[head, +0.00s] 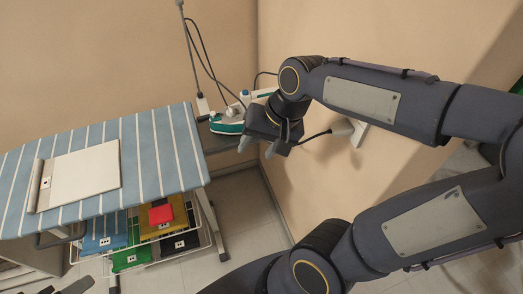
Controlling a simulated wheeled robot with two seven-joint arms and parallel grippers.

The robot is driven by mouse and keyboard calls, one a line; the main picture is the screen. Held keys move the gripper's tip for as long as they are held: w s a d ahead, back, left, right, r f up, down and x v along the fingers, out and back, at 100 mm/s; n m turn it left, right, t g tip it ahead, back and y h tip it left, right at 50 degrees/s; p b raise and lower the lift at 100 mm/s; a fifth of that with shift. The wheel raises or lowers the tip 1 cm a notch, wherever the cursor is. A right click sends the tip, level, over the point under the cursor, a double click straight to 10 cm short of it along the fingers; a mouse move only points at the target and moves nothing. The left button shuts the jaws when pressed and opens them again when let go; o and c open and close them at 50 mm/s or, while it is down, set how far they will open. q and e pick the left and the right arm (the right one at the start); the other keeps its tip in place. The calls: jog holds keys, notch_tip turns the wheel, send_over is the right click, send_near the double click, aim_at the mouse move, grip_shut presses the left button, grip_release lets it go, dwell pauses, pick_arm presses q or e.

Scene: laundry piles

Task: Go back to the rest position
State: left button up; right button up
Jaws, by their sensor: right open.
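My right gripper (257,147) hangs in the air at the end of the arm that reaches in from the right. Its two pale fingertips are apart, and I see nothing between them. It is just right of the iron and beyond the right end of the ironing board (150,150).
A white and teal iron (229,122) stands at the board's far right end, with a cord on a pole. Folded coloured cloths (168,214) lie on the wire rack below. A wall (320,175) is close on the right.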

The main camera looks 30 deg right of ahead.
jog(key=shift+s+n, duration=0.3)
jog(key=shift+s, duration=0.25)
jog(key=s+a+n+t, duration=0.2)
jog(key=s+n, duration=0.2)
jog(key=s, duration=0.3)
jog(key=shift+s+f+t, duration=0.3)
jog(key=shift+s+t, duration=0.05)
jog(key=shift+t, duration=0.05)
dwell(0.6)
